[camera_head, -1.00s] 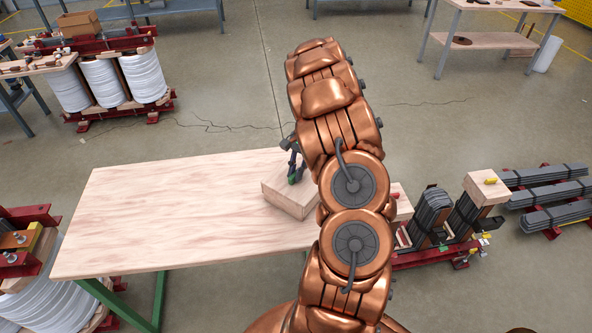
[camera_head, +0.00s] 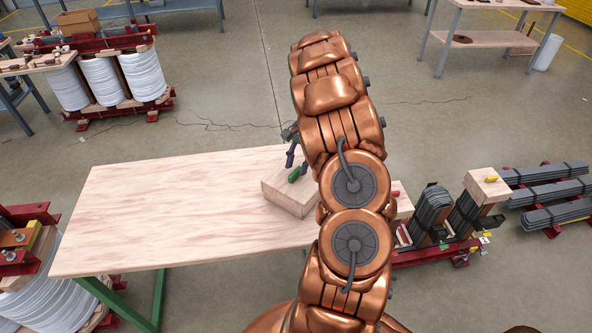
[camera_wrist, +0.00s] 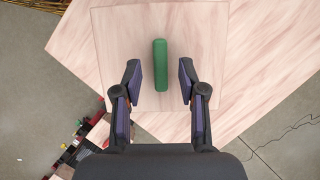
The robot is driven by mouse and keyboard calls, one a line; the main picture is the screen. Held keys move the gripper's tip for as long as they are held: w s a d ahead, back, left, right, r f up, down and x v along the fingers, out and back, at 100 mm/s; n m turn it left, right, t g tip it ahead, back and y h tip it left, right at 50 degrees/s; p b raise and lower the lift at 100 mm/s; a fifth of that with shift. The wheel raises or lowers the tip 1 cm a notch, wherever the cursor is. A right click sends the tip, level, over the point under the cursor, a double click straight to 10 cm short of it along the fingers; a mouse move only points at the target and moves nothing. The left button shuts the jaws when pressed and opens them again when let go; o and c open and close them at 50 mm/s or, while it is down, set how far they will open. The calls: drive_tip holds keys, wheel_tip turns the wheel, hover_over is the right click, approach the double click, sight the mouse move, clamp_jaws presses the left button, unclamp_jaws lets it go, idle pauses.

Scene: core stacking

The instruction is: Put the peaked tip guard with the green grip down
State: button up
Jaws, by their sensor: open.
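The tip guard (camera_head: 288,199) is a pale wooden block with a green grip (camera_head: 294,174) on top. It appears to rest on the right part of the wooden table (camera_head: 170,215); my arm hides its right side. In the wrist view the guard (camera_wrist: 205,92) is a square top with the green grip (camera_wrist: 160,66) upright in the middle of the picture. My gripper (camera_wrist: 159,64) is open and empty above the grip, one finger on each side with clear gaps. In the head view my gripper (camera_head: 297,161) is partly hidden by my arm. The guard's underside is hidden.
To the right stands a core with dark limbs (camera_head: 430,213). One limb is capped by a wooden block with a yellow grip (camera_head: 490,180); another block with a red grip (camera_head: 396,195) is partly behind my arm. The table's left and middle are clear.

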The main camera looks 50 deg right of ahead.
drive_tip(key=s+b+v, duration=0.1)
drive_tip(key=b+v, duration=0.1)
drive_tip(key=v, duration=0.8)
drive_tip(key=a+r+n+g+h, duration=0.15)
drive_tip(key=a+r+n, duration=0.35)
drive_tip(key=a, duration=0.9)
drive_tip(key=s+a+r+n+h, duration=0.1)
drive_tip(key=s+a+n, duration=0.2)
drive_tip(key=s+a, duration=0.45)
drive_tip(key=s+a+r+n+h, duration=0.1)
drive_tip(key=s+a+n, duration=0.3)
drive_tip(key=a, duration=0.6)
drive_tip(key=s+a+f+n, duration=0.1)
drive_tip(key=s+a+n, duration=0.1)
drive_tip(key=s, duration=0.3)
drive_tip(key=s+a+f+n+h, duration=0.1)
drive_tip(key=s+a+f+n, duration=0.1)
drive_tip(key=s, duration=0.4)
drive_tip(key=shift+s+a+f, duration=0.3)
drive_tip(key=shift+a+f, duration=0.05)
drive_tip(key=shift+a, duration=0.4)
drive_tip(key=shift+d, duration=0.15)
